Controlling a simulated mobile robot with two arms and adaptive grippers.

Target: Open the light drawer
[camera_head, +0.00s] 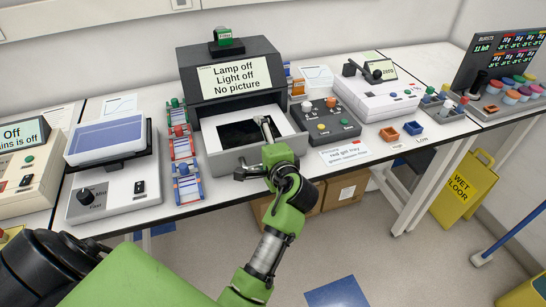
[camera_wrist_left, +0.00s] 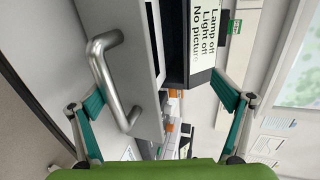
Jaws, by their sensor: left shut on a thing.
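The light drawer (camera_head: 222,157) is the white drawer under the dark imaging box (camera_head: 231,75). It stands out from the box, and a black panel (camera_head: 238,133) shows inside it. Its silver U-shaped handle (camera_wrist_left: 102,73) shows clearly in the left wrist view. My left gripper (camera_head: 262,150) is at the drawer's front. In the left wrist view my left gripper (camera_wrist_left: 160,92) has its teal fingers on either side of the handle and drawer front. It is shut on the drawer, but the exact contact is hard to see. My right gripper is out of view.
A blue-screened instrument (camera_head: 107,137) and tube racks (camera_head: 186,184) stand left of the box. A dark button panel (camera_head: 325,118) and a white device (camera_head: 375,97) stand right. A yellow wet-floor sign (camera_head: 467,187) and cardboard boxes (camera_head: 345,190) are on the floor.

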